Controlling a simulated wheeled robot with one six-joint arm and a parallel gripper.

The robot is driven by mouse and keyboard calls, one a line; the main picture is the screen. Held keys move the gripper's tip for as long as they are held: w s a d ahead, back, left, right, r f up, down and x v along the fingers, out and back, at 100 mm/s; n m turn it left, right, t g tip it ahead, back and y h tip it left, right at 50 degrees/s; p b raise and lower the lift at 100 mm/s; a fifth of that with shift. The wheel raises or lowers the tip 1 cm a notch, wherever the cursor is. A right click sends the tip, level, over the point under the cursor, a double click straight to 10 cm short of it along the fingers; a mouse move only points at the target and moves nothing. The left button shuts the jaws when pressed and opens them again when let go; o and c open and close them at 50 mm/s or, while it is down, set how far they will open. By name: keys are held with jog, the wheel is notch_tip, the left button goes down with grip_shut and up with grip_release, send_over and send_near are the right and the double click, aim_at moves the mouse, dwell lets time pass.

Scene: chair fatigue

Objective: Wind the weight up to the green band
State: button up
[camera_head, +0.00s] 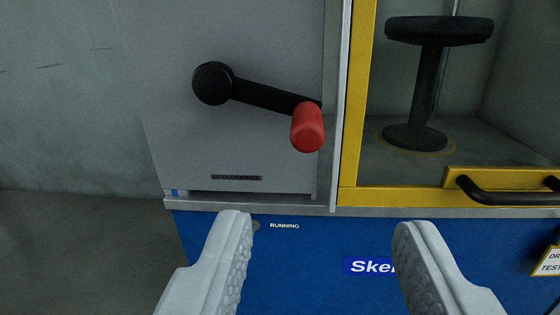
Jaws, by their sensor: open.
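A black crank arm (262,96) is mounted on the grey panel (180,140) at a round black hub (212,83). It points right and slightly down. A red knob (308,128) sits at its outer end. My gripper (322,225) is open and empty, its two pale fingers wide apart in the lower part of the view. The fingers appear below the red knob and do not touch it. Neither the weight nor a green band can be seen.
To the right, a yellow-framed window (352,110) shows a black stool-like object (430,85) inside. A black bar handle (505,192) sticks out at its lower edge. The blue lower cabinet (320,260) carries labels. Open floor (90,255) lies at the left.

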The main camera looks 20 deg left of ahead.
aim_at(308, 119)
jog(key=x, duration=1.1)
jog(key=f+x, duration=0.1)
jog(key=x, duration=0.5)
jog(key=shift+w+a+f, duration=0.15)
jog(key=shift+w+a, duration=0.1)
jog(key=shift+a, duration=0.05)
grip_shut()
